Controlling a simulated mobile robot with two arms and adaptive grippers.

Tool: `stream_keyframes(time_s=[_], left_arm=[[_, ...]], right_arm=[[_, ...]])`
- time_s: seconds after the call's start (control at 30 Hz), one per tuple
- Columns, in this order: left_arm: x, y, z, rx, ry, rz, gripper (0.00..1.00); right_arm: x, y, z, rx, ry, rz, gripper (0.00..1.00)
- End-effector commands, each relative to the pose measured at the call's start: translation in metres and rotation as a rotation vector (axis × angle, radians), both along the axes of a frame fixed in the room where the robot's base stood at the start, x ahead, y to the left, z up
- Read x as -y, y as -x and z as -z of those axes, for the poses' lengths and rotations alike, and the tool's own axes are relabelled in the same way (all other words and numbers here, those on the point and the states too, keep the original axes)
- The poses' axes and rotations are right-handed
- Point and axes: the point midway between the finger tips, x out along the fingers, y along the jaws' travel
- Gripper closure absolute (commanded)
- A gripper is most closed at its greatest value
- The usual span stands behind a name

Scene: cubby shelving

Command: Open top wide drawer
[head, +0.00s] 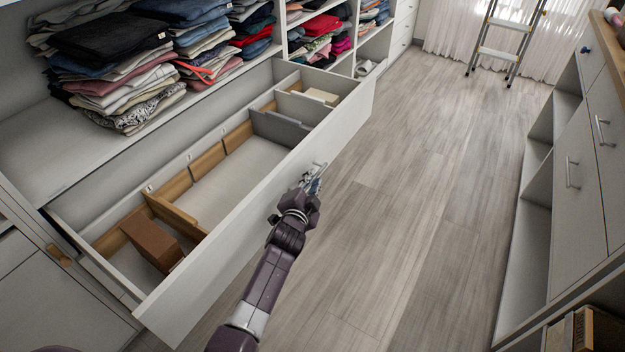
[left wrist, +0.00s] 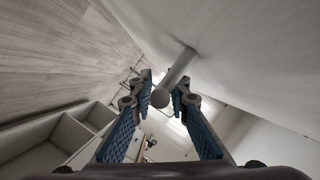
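The top wide drawer (head: 225,262) is pulled well out from the cubby unit at the left of the head view, and its divided inside shows. Its bar handle (head: 319,168) is on the front panel; in the left wrist view the handle (left wrist: 175,73) stands out from the pale panel. My left gripper (head: 309,184) is at the handle. In the left wrist view its fingers (left wrist: 162,92) are apart, one on each side of the handle, with small gaps visible. The handle's far part is hidden. My right gripper is not in view.
The drawer holds a brown box (head: 152,240) and wooden dividers. Folded clothes (head: 120,75) are stacked on the shelf above. Bare wood floor (head: 400,220) lies in front. A cabinet (head: 575,165) stands at the right, and a ladder (head: 500,52) at the back.

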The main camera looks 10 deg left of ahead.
Motion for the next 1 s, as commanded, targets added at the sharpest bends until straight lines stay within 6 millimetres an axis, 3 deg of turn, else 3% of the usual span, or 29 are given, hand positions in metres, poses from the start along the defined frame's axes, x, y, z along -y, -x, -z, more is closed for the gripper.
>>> stream_keyframes(time_s=[0.37,1.0], left_arm=[[-0.001,0.009,-0.003,0.002,-0.001,-0.001,0.84],[-0.004,0.103,-0.025,-0.001,0.000,0.001,0.84]], right_arm=[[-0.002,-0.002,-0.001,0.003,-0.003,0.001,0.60],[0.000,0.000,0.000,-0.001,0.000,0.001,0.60]])
